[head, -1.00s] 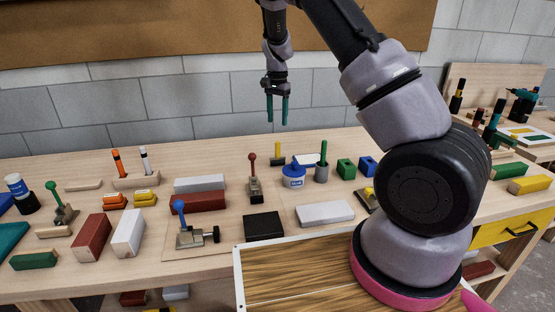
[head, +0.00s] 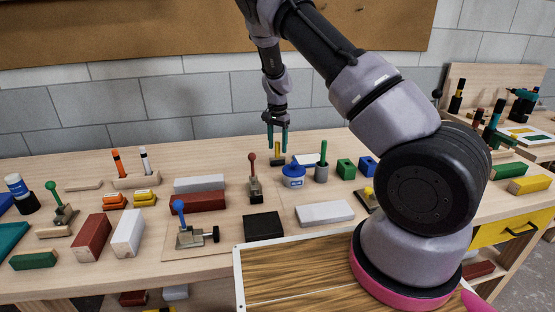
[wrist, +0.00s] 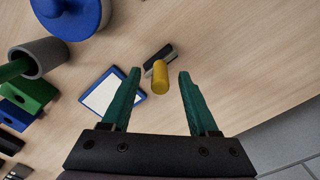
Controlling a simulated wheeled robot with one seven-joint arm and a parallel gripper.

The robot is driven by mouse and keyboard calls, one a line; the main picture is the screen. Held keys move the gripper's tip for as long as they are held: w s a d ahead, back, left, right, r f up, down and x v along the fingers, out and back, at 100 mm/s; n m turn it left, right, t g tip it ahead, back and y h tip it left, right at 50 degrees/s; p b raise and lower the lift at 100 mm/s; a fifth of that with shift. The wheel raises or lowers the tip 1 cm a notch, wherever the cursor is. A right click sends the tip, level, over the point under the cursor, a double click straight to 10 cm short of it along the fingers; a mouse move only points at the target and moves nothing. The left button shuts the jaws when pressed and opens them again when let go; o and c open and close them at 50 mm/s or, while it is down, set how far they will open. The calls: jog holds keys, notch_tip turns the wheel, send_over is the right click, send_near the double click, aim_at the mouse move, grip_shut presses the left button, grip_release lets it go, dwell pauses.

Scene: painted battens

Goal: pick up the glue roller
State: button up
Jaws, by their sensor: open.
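The glue roller (head: 277,156), with an upright yellow handle and a dark, pale-edged head, stands near the back of the workbench. In the wrist view its yellow handle (wrist: 160,77) shows end-on between my fingers, with the dark head lying across behind it. My gripper (head: 278,150) points down over it, teal fingers open, one on each side of the handle.
A white pad with a blue rim (wrist: 112,92) lies close by the left finger. A blue-lidded pot (head: 293,176), a grey cup (head: 321,173) with a green stick, and green (head: 345,168) and blue blocks stand to the right. The brick wall (head: 220,97) is behind.

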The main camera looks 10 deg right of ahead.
grip_shut()
jog(key=shift+r, duration=0.1)
